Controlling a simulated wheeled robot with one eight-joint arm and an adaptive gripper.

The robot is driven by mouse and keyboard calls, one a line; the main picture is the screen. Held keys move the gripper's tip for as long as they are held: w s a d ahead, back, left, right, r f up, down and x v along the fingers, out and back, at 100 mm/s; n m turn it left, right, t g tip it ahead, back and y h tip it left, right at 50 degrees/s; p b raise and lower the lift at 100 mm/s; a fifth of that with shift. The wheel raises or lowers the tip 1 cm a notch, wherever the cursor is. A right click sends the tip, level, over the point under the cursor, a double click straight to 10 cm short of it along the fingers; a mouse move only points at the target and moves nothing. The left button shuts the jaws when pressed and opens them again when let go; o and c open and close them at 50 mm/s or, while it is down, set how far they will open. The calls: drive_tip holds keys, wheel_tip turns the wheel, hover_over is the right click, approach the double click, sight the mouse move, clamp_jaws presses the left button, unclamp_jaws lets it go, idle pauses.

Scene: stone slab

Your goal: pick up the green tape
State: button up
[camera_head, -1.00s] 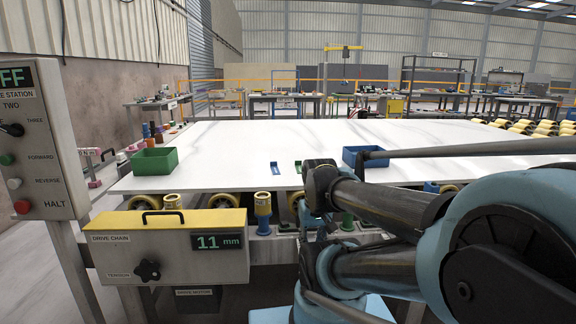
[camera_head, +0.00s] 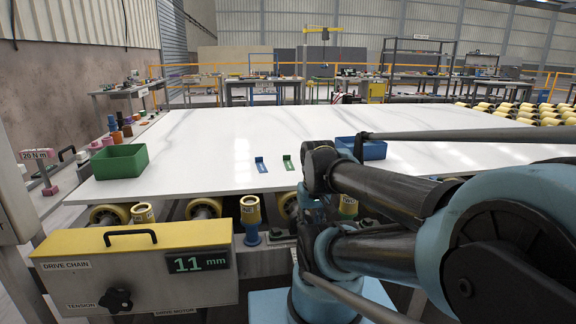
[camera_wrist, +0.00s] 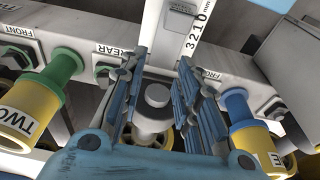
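A small green piece (camera_head: 289,163), which looks like the green tape, lies on the white stone slab (camera_head: 220,130) near its front edge, just left of my arm. A similar small blue piece (camera_head: 262,165) lies to its left. My gripper (camera_wrist: 160,90) shows in the wrist view with its two blue fingers apart and nothing between them. It is over the roller machinery below the slab's front edge. Neither small piece shows in the wrist view. In the head view my arm hides most of the gripper.
A green bin (camera_head: 119,161) stands on the slab's left end, and a blue bin (camera_head: 362,148) stands behind my arm. A yellow-topped drive box (camera_head: 135,270) and roller posts (camera_head: 250,215) stand before the slab. The slab's middle is clear.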

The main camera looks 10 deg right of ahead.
drive_tip(key=w+r+m+y, duration=0.1)
drive_tip(key=w+r+m, duration=0.3)
drive_tip(key=w+r, duration=0.5)
drive_tip(key=w+d+r+m+g+y, duration=0.1)
drive_tip(key=w+r+m, duration=0.2)
drive_tip(key=w+r, duration=0.3)
drive_tip(key=w+d+r+m, duration=0.1)
drive_tip(key=w+r+m, duration=0.25)
drive_tip(key=w, duration=0.55)
drive_tip(key=w+d+r+m+g+y, duration=0.1)
drive_tip(key=w+d+r+m, duration=0.2)
drive_tip(key=w, duration=0.4)
drive_tip(key=w+d+r+m+y, duration=0.1)
drive_tip(key=w+m, duration=0.1)
drive_tip(key=w, duration=0.4)
drive_tip(key=w+d+m+y, duration=0.1)
drive_tip(key=w+d+m, duration=0.15)
drive_tip(key=w, duration=0.35)
approach(289, 162)
drive_tip(key=shift+h, duration=0.3)
drive_tip(key=w+a+f, duration=0.1)
drive_tip(key=f, duration=0.1)
drive_tip(key=w+a+f, duration=0.2)
drive_tip(key=f, duration=0.1)
drive_tip(key=shift+w+a+f, duration=0.15)
drive_tip(key=shift+a+f, duration=0.1)
drive_tip(key=shift+f, duration=0.1)
clamp_jaws()
